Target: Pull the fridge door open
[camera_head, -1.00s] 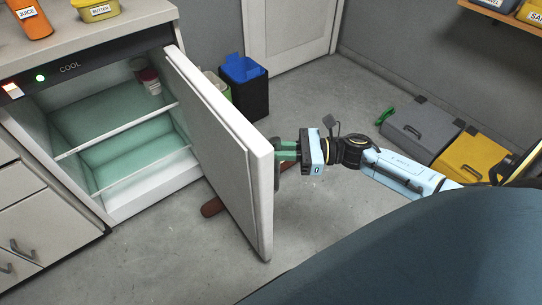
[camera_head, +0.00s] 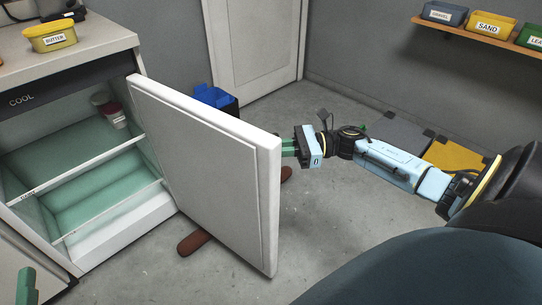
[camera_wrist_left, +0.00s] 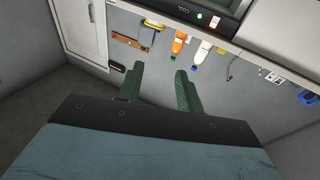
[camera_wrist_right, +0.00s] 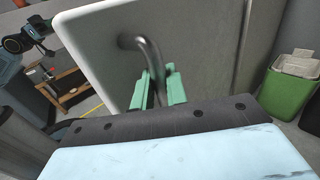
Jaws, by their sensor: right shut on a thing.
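The white fridge door (camera_head: 205,170) stands wide open, swung out from the fridge (camera_head: 90,185), whose lit interior with shelves shows. My right gripper (camera_head: 289,147) is at the door's outer side, near its free edge. In the right wrist view my right gripper (camera_wrist_right: 159,88) is shut on the curved metal door handle (camera_wrist_right: 151,52). The head view hides the handle behind the door. My left gripper (camera_wrist_left: 158,82) is open and empty in the left wrist view, with the fridge's control panel (camera_wrist_left: 208,14) beyond it. One left fingertip shows at the head view's lower left.
A blue bin (camera_head: 215,97) stands behind the door. Brown objects (camera_head: 193,243) lie on the floor by the door. Grey (camera_head: 397,135) and yellow (camera_head: 456,156) cases lie at right. A butter tub (camera_head: 52,36) is on the counter.

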